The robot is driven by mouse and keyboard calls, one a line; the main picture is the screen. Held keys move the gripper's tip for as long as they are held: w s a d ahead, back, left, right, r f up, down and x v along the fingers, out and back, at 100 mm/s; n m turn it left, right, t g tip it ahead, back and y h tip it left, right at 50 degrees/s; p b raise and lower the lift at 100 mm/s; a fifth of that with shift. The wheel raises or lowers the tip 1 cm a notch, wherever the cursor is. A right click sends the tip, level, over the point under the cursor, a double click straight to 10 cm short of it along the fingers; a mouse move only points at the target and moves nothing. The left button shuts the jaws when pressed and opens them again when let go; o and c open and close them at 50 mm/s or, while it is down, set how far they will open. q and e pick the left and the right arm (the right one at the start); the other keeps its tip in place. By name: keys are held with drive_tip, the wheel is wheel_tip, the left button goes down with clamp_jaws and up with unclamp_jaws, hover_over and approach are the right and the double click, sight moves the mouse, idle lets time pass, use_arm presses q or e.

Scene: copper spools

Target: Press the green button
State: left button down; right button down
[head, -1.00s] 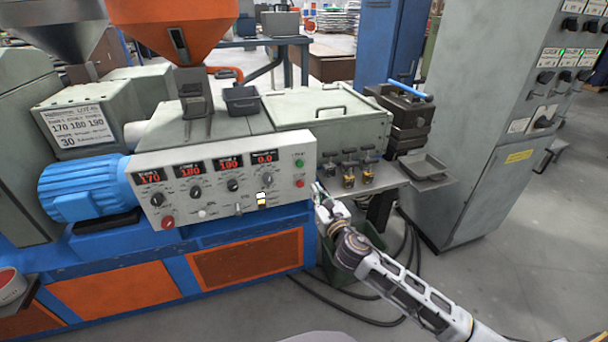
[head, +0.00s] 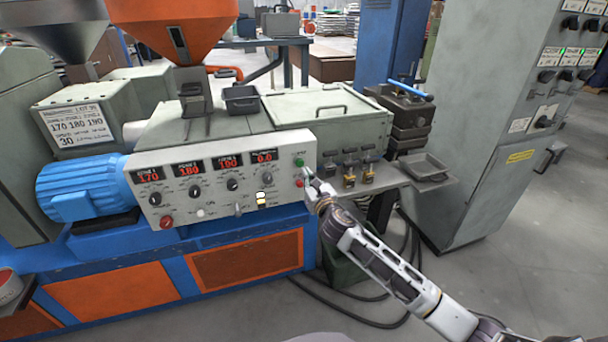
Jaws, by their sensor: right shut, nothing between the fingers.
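The green button (head: 299,162) is a small round button near the top right corner of the white control panel (head: 215,208) on the machine's front. A red button (head: 299,183) sits just below it. My right gripper (head: 307,172) is shut and empty at the panel's right edge, slightly below and right of the green button. The fingertips are small here, and I cannot tell whether they touch the panel. The green button is in plain sight. My left gripper is not in view.
The panel also carries several red number displays, knobs and another red button (head: 166,222) at lower left. Brass valves (head: 349,181) and a shelf with a grey tray (head: 424,167) stand right of the panel. A grey cabinet (head: 478,130) is farther right. Open floor lies in front.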

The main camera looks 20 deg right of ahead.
sight(302, 166)
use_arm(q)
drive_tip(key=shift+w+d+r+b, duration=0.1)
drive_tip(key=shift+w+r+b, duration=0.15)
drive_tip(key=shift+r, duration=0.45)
use_arm(e)
drive_tip(key=w, duration=0.3)
drive_tip(key=shift+a, duration=0.15)
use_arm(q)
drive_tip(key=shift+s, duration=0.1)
use_arm(e)
drive_tip(key=shift+w, duration=0.1)
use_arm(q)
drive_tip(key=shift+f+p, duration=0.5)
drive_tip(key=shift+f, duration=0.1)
use_arm(e)
drive_tip(key=shift+w+r, duration=0.3)
drive_tip(key=shift+w, duration=0.55)
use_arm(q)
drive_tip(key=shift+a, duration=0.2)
